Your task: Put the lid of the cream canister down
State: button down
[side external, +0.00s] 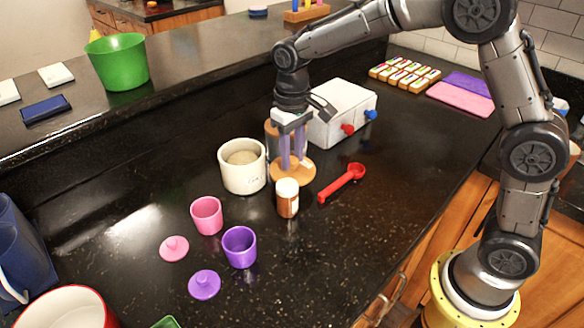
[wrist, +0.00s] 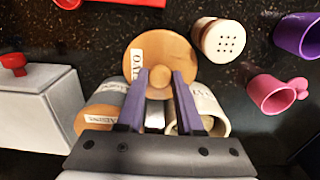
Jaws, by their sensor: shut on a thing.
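The cream canister (side external: 236,179) stands without its lid on the black counter, with pale contents showing at its mouth. In the wrist view its rim (wrist: 221,105) shows, partly hidden behind my right finger. The round wooden lid (side external: 304,172) with a white label is to the right of the canister in the side view. In the wrist view the lid (wrist: 182,50) lies beyond my fingertips, its knob between them. My gripper (side external: 291,163), with purple fingers pointing down, is shut on that knob. I cannot tell whether the lid touches the counter.
A grey canister with a wooden top (wrist: 95,118) stands close behind my gripper. A shaker (side external: 288,204) stands just in front of the lid, and a red spoon (side external: 338,187) lies to its right. A white box (side external: 345,108) is behind. Pink (side external: 206,216) and purple (side external: 240,248) cups stand front left.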

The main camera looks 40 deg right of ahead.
aim_at(293, 159)
jog(key=shift+f, duration=1.95)
jog(key=c, duration=0.6)
grip_release()
jog(key=shift+f, duration=0.15)
jog(key=shift+o, duration=0.2)
notch_tip(293, 159, up, 12)
jog(key=shift+r, duration=0.25)
